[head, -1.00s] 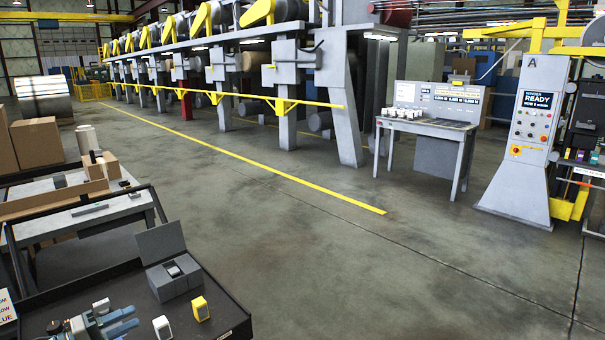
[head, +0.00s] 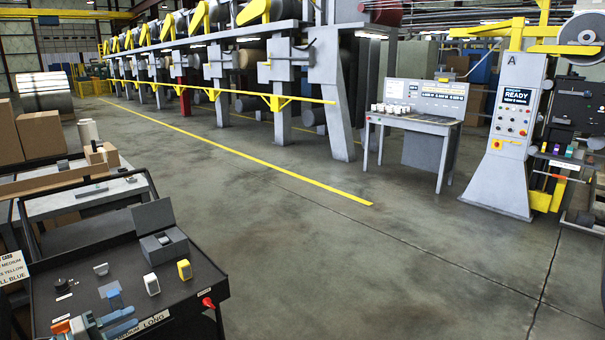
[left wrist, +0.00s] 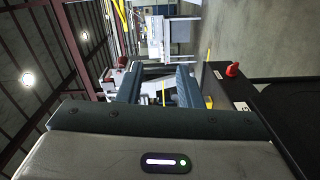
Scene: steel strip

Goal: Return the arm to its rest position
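My left gripper (head: 128,319) is over the front part of the black cart top (head: 205,282) in the head view. Its two blue-grey fingers stand apart with nothing between them. In the left wrist view the fingers (left wrist: 159,88) are also apart and empty, pointing away from the camera. My right gripper is in neither view.
The cart holds a grey open-lidded box (head: 163,247), a yellow block (head: 184,270), a white block (head: 151,284) and a blue piece (head: 113,298). A red knob (head: 208,302) sits at its right edge. A grey workbench (head: 70,205) stands behind; open floor (head: 330,265) lies right.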

